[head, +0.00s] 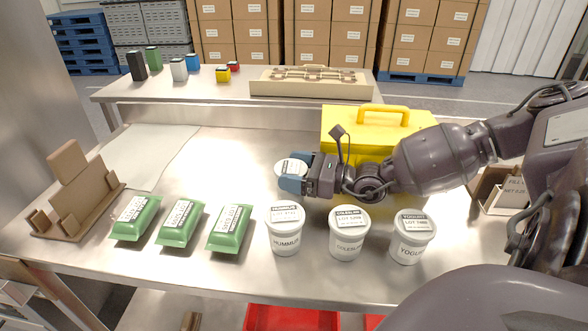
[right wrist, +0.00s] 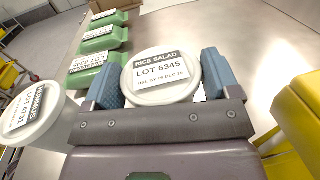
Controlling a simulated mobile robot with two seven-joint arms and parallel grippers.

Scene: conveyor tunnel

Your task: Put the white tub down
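The white tub (head: 290,167), labelled rice salad in the right wrist view (right wrist: 160,77), is between the two blue fingers of my right gripper (head: 291,184). The fingers press against opposite sides of its rim, so the right gripper (right wrist: 160,85) is shut on it. The tub looks upright, over the middle of the steel table (head: 200,265), behind the front row. Its lower part is mostly hidden by the gripper, and I cannot tell whether its base touches the table. My left gripper is not in view.
Three white tubs, hummus (head: 286,232), coleslaw (head: 348,235) and yogurt (head: 411,238), stand in front, with green packs (head: 231,230) to their left. A yellow case (head: 345,125) stands close behind my right arm. The table left of the gripper is clear.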

